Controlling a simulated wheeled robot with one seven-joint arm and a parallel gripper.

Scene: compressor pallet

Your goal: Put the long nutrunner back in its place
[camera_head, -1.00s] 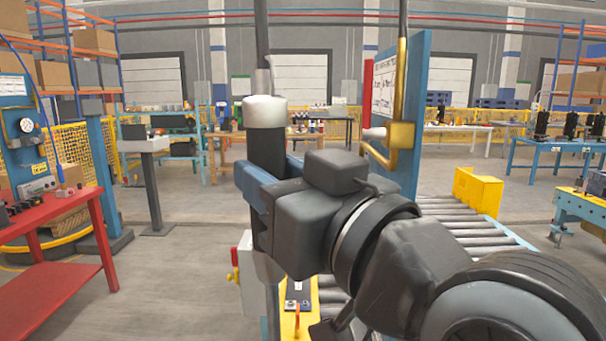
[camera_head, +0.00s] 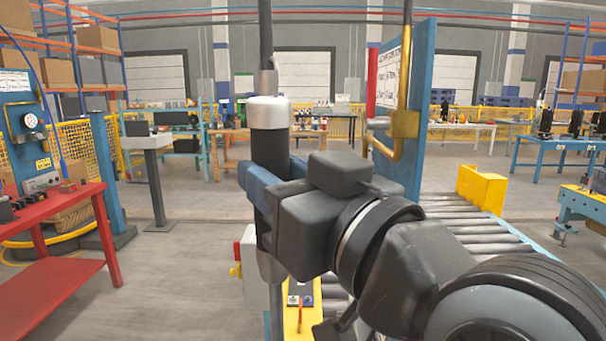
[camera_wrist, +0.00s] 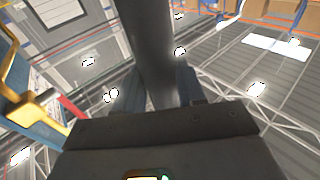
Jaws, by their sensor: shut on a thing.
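The long nutrunner (camera_head: 270,150) is a dark upright tool with a silver collar near its top, hanging on a dark line that runs up out of view. My gripper (camera_head: 258,190) is shut around its body. In the wrist view the nutrunner (camera_wrist: 150,45) rises between the fingers of my gripper (camera_wrist: 162,88). A yellow hooked bracket (camera_head: 405,125) stands at the edge of a blue panel (camera_head: 424,115), to the right of the nutrunner and apart from it. My arm hides part of the panel's lower area.
A roller conveyor (camera_head: 470,238) with a yellow block (camera_head: 481,189) lies to the right. A red table (camera_head: 45,290) stands at the left. Open floor lies between the table and the box.

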